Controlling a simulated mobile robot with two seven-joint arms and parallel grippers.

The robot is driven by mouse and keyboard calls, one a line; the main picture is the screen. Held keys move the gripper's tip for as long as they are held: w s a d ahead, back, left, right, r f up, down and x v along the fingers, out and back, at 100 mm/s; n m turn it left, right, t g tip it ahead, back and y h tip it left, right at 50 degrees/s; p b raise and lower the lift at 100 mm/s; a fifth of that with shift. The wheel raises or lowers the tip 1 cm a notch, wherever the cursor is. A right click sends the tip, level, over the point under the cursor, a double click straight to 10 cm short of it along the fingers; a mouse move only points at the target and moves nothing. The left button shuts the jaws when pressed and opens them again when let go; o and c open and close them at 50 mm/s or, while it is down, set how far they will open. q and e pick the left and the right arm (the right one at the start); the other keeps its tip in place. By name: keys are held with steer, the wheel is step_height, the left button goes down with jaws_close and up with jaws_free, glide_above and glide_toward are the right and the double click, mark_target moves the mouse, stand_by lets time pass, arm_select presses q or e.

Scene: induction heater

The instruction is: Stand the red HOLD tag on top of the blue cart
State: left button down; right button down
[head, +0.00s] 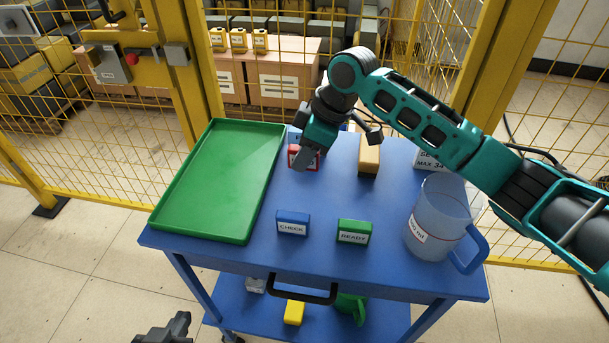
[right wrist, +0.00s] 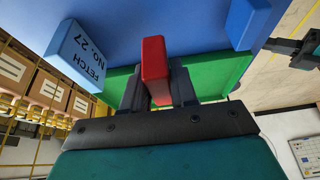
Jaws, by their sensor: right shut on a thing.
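The red HOLD tag (head: 293,154) is at the back middle of the blue cart (head: 330,196), partly hidden by my right gripper (head: 308,158). In the right wrist view the red tag (right wrist: 154,60) sits between the two fingers of my right gripper (right wrist: 158,84), which is shut on it. The tag looks upright; I cannot tell whether it touches the cart top. My left gripper (head: 168,329) is low at the bottom edge of the head view, apart from the cart; its fingers are too unclear to read.
A green tray (head: 243,238) covers the cart's left side. Blue CHECK (head: 293,222) and green READY (head: 354,231) blocks stand in front. Yellow fencing stands behind.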

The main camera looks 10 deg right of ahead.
mark_target(307, 168)
step_height(307, 168, down, 5)
steer(key=shift+f+b, duration=0.1)
steer(key=shift+b, duration=0.4)
arm_select(q)
steer(key=shift+w+d+f, duration=0.1)
steer(key=shift+w+d, duration=0.05)
arm_select(e)
steer(key=shift+f, duration=0.3)
steer(key=c, duration=0.9)
jaws_free()
steer(key=shift+f, duration=0.15)
arm_select(q)
steer(key=shift+f, duration=0.1)
steer(key=shift+s+a+r+p, duration=0.35)
steer(key=shift+a+p, duration=0.1)
steer(key=shift+p, duration=0.6)
arm_select(e)
steer(key=v, duration=1.2)
